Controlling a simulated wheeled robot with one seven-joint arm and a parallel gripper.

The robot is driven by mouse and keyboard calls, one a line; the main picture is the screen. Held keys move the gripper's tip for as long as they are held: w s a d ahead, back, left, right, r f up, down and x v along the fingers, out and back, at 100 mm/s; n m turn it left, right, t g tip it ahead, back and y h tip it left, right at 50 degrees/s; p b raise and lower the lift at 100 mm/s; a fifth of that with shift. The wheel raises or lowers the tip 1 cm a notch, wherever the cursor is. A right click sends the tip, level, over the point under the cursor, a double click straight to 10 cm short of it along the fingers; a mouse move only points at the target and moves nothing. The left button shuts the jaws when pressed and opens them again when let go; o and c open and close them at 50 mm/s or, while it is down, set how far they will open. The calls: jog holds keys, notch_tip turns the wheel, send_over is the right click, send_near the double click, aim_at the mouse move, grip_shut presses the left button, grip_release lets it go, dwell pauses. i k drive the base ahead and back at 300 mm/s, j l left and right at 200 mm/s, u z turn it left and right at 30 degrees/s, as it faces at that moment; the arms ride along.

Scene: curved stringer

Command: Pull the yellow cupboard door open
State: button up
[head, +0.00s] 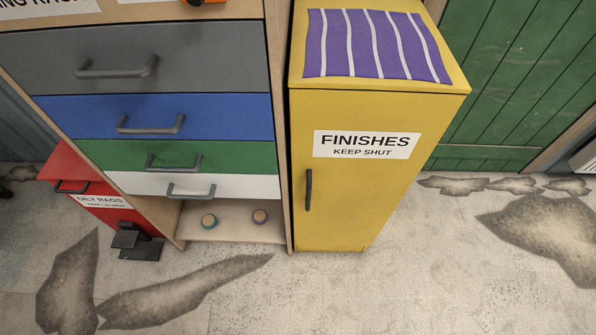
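The yellow cupboard (433,107) stands right of the drawer unit in the head view. Its yellow door (345,205) looks shut and carries a white label (366,145) reading "FINISHES KEEP SHUT". A dark vertical handle (309,190) sits near the door's left edge, below the label. My gripper is not in view.
A purple striped cloth (375,45) lies on the cupboard top. The drawer unit (284,130) with grey, blue, green and white drawers stands close on the left. A red oily-rags bin (75,174) is further left. The stained floor (440,270) in front is clear.

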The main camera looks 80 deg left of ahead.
aim_at(356, 154)
jog(key=u, duration=1.45)
jog(key=i+l, duration=0.15)
jog(key=l, duration=0.15)
jog(key=i+l, duration=0.1)
jog(key=l, duration=0.15)
jog(key=l+z, duration=0.05)
